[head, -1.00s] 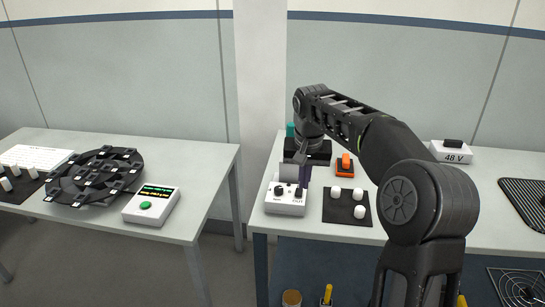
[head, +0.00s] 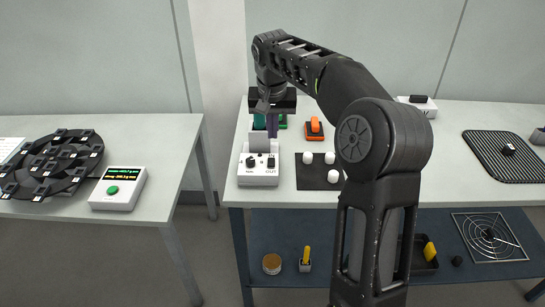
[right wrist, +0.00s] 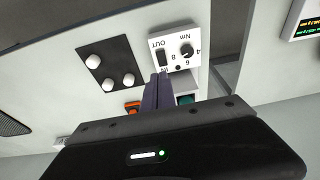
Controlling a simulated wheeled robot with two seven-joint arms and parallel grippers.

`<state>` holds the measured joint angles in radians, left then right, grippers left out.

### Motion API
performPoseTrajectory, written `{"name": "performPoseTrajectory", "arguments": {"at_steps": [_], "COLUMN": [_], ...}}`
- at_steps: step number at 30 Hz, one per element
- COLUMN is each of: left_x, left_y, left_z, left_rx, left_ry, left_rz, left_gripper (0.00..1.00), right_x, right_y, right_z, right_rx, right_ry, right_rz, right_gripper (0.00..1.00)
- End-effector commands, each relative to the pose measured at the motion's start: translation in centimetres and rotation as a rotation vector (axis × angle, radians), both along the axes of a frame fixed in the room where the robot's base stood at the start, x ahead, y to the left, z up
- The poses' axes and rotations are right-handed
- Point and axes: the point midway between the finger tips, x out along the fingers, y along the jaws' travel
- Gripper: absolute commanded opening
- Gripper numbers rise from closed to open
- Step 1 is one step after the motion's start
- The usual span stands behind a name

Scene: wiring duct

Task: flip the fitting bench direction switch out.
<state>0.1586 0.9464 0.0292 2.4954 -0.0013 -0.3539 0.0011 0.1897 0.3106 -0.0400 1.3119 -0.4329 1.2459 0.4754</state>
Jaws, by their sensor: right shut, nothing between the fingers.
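The fitting bench control box (head: 258,178) is white and stands at the front left of the right-hand table. It carries a black direction switch (head: 271,162) and a black knob. In the right wrist view the switch (right wrist: 161,58) lies between the OUT and IN labels; which way it is tipped I cannot tell. My right gripper (head: 272,136) is behind the switch in the head view, its purple-grey fingers pointing down. In the right wrist view its shut, empty fingertips (right wrist: 161,76) appear close to the IN end; contact is unclear. My left gripper is out of view.
A black mat (head: 318,180) with several white pieces lies right of the box. An orange-topped switch (head: 314,129) stands behind it. The left table holds a display box (head: 118,188) and black round fixture (head: 45,165). A gap separates the tables.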

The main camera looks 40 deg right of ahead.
Motion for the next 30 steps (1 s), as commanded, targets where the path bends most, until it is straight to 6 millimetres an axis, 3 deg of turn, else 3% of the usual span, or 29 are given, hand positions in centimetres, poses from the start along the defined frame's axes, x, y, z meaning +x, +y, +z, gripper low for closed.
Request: {"name": "performPoseTrajectory", "arguments": {"at_steps": [9,15,21,30], "left_x": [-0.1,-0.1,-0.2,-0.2], "left_y": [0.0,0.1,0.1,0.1], "left_z": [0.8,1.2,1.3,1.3], "left_rx": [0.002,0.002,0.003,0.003], "left_ry": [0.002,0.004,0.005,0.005], "left_rz": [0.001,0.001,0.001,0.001], "left_gripper": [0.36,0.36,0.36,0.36], "right_x": [1.0,0.7,0.6,0.6], "right_y": [-0.9,-0.7,-0.5,-0.5], "right_z": [-6.3,-9.2,-10.4,-10.5], "right_rx": [0.001,0.001,0.0,0.0], "right_ry": [0.005,0.003,0.002,0.0], "right_rz": [0.0,0.001,0.0,0.0], "right_gripper": [0.0,0.0,0.0,0.0]}}
